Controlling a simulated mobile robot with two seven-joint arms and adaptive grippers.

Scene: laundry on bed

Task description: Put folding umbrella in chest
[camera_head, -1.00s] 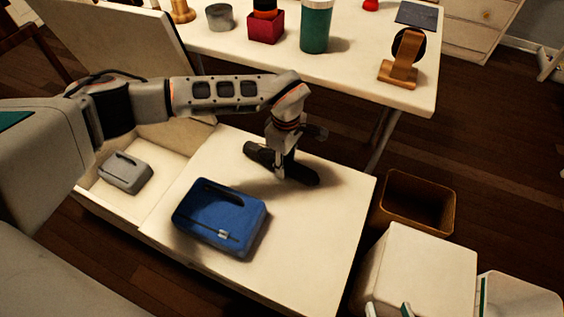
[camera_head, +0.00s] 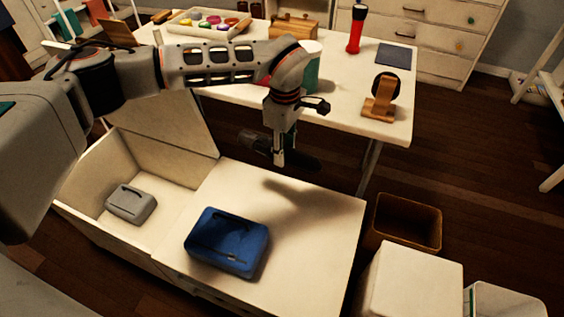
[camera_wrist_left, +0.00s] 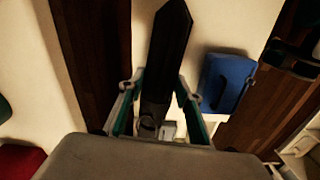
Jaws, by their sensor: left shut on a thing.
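The dark folding umbrella (camera_head: 250,141) is held by my left gripper (camera_head: 279,160), above the flat white top beside the open chest. It lies across the fingers, its middle partly hidden by them. In the left wrist view the umbrella (camera_wrist_left: 168,60) is a long dark shape extending away from between the fingers of my left gripper (camera_wrist_left: 158,95). The white chest (camera_head: 170,200) stands open at the left, its lid raised at the back. A grey case (camera_head: 131,204) lies inside it. My right gripper is not in view.
A blue case (camera_head: 228,242) lies on the flat white top (camera_head: 310,225), right of the chest opening. Behind is a white table (camera_head: 345,105) with a wooden stand (camera_head: 380,100) and a red flashlight (camera_head: 356,28). A brown bin (camera_head: 407,222) stands at the right.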

